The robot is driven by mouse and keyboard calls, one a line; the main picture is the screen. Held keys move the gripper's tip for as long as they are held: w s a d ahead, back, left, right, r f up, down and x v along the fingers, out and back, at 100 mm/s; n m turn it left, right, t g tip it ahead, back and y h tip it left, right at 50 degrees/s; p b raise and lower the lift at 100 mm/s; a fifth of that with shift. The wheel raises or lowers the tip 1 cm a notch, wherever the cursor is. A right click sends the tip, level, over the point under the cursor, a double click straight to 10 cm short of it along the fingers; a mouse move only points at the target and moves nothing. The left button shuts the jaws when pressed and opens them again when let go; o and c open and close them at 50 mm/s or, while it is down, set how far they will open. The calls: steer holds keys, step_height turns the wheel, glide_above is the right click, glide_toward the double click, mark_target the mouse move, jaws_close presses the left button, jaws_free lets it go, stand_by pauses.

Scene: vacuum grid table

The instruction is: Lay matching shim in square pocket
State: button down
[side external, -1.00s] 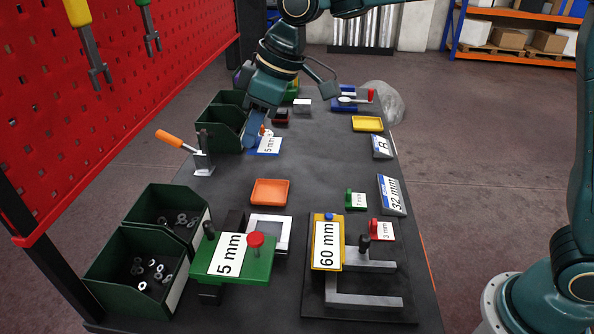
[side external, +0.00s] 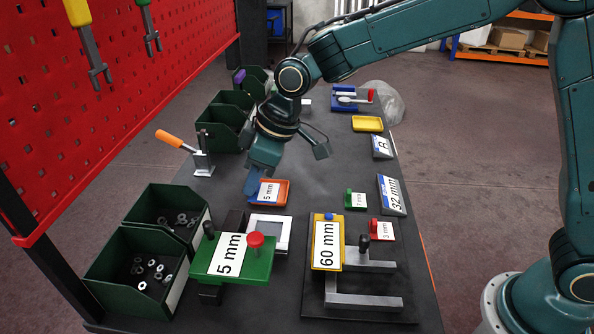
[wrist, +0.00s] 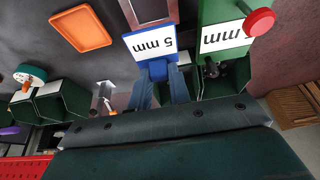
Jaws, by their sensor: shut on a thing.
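My gripper (side external: 256,183) is shut on the blue shim, which carries a white "5 mm" label (side external: 268,191). In the side view the shim overlaps the orange tray (side external: 284,184); its height above it is hard to tell. The wrist view shows the blue shim (wrist: 156,57) between my fingers (wrist: 160,84). A pale square frame around a pocket (side external: 283,246) lies nearer the side camera, beside the green "5 mm" fixture (side external: 251,271). In the wrist view the frame is partly hidden behind the shim, and the green fixture (wrist: 212,14) is beside the shim.
A yellow "60 mm" block (side external: 318,262) sits on a dark plate with metal bars at the right. Dark green bins (side external: 200,222) of washers and an orange-handled clamp (side external: 202,163) line the left. Small green and red tagged pieces stand right. The table's middle is fairly clear.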

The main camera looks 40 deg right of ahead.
mark_target(271, 192)
step_height(271, 192, down, 6)
steer(key=shift+f, duration=0.1)
steer(key=shift+f, duration=2.1)
steer(key=shift+f, duration=0.1)
steer(key=c, duration=1.3)
jaws_free()
steer(key=v, duration=1)
steer(key=shift+s+d+r, duration=0.1)
steer(key=shift+r, duration=0.25)
steer(key=shift+s+d+r, duration=0.2)
steer(key=shift+r, duration=0.45)
